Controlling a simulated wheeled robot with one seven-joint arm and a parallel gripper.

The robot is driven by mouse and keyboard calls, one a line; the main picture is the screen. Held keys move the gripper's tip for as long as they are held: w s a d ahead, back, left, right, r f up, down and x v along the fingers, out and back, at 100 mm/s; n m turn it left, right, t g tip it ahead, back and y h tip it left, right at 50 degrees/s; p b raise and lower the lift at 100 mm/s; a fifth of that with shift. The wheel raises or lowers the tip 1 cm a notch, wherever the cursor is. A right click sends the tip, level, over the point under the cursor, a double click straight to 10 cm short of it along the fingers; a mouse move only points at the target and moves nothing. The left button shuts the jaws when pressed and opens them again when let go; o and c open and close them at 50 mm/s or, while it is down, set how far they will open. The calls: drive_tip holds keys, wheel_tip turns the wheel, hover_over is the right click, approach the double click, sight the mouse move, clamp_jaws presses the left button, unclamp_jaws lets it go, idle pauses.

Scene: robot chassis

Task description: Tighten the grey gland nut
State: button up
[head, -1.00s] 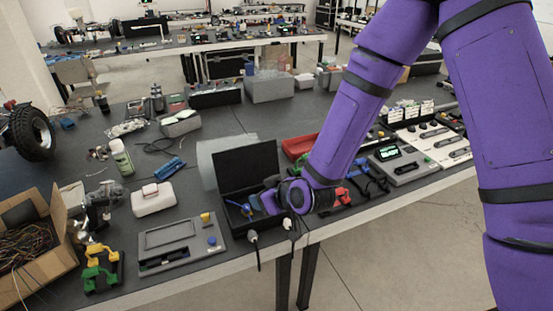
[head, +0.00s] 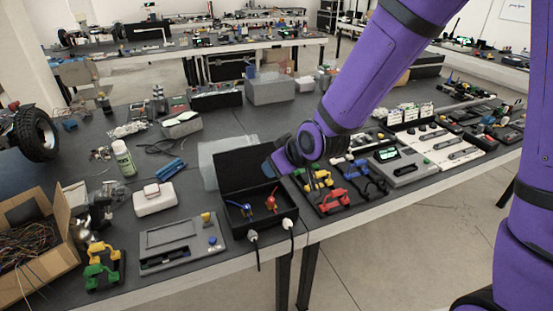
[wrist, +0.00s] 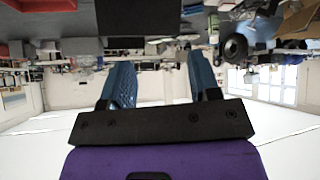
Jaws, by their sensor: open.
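A black box (head: 238,223) with its lid raised stands at the bench's front edge, with a blue-handled part (head: 244,209) and a red-handled part (head: 271,200) inside. Two pale cable glands stick out of its front, a left gland (head: 252,237) and a right gland (head: 288,225), each with a dark cable hanging down. My gripper (head: 277,164) is above and behind the box's right side, apart from the glands. In the wrist view its blue fingers (wrist: 161,80) are spread with nothing held between them.
Right of the box are a red and yellow clamp-like part (head: 332,199) and a grey device with a green screen (head: 392,163). Left is a grey panel (head: 180,240). A translucent bin (head: 207,165) stands behind the lid. Open floor lies in front of the bench.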

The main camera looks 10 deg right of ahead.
drive_tip(key=shift+s+d+r, duration=0.15)
drive_tip(key=shift+d+r, duration=0.2)
drive_tip(key=shift+r, duration=0.4)
drive_tip(key=s+d+r+m+g+h, duration=0.1)
drive_tip(key=s+d+r+m+h, duration=0.35)
drive_tip(key=s+d+r, duration=1.1)
drive_tip(key=s+d+r+m+g, duration=0.1)
drive_tip(key=s+d+r+m, duration=0.1)
drive_tip(key=s+d+r, duration=0.2)
drive_tip(key=s+d, duration=0.1)
drive_tip(key=s, duration=0.2)
drive_tip(key=shift+s+d+m, duration=0.2)
drive_tip(key=shift+s+m, duration=0.15)
drive_tip(key=shift+s, duration=0.05)
idle(0.8)
